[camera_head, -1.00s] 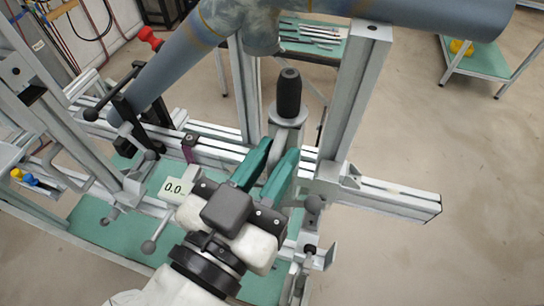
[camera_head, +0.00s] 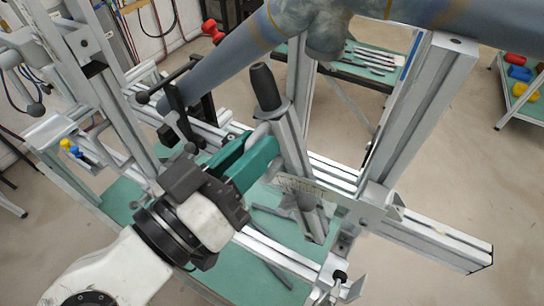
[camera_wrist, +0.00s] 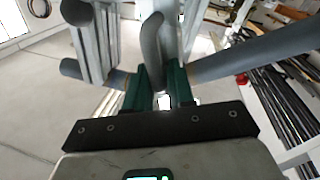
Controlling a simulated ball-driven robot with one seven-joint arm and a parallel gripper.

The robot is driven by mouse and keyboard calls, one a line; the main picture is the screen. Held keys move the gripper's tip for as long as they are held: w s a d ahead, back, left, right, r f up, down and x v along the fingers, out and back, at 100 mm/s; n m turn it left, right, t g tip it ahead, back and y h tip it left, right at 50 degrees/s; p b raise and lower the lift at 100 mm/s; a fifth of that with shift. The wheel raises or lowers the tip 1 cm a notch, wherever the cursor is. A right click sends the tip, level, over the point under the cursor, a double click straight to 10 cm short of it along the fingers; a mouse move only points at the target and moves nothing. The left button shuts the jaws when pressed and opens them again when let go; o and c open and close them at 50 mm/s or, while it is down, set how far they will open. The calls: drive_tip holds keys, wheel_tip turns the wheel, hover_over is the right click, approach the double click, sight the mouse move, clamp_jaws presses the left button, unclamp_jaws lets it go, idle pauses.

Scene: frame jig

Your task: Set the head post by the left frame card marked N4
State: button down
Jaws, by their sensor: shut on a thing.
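The head post, as I take it, is a grey upright (camera_head: 290,140) with a black knob (camera_head: 265,85) on top, standing on the jig's rail. My gripper (camera_head: 252,152) has its green fingers shut on a pale curved handle (camera_head: 259,133) at the post's side. In the wrist view my gripper (camera_wrist: 160,92) shows with a dark grey curved piece (camera_wrist: 152,48) between its fingers. A ruled scale plate (camera_head: 305,187) lies at the post's lower part. I cannot read any card marked N4 in these views.
A blue-grey tube frame (camera_head: 225,60) crosses above and behind the post. A tall aluminium column (camera_head: 420,105) stands to the right and more columns (camera_head: 95,80) stand at left. A long rail (camera_head: 440,240) runs lower right. A bench with rods (camera_head: 370,65) stands behind.

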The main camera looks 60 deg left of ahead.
drive_tip(key=c, duration=1.2)
unclamp_jaws()
drive_tip(key=shift+c, duration=0.2)
drive_tip(key=shift+s, duration=0.1)
drive_tip(key=b+v, duration=0.2)
drive_tip(key=v, duration=0.8)
drive_tip(key=shift+s+d, duration=0.15)
drive_tip(key=shift+s, duration=0.15)
drive_tip(key=shift+r, duration=0.1)
drive_tip(key=shift+d, duration=0.1)
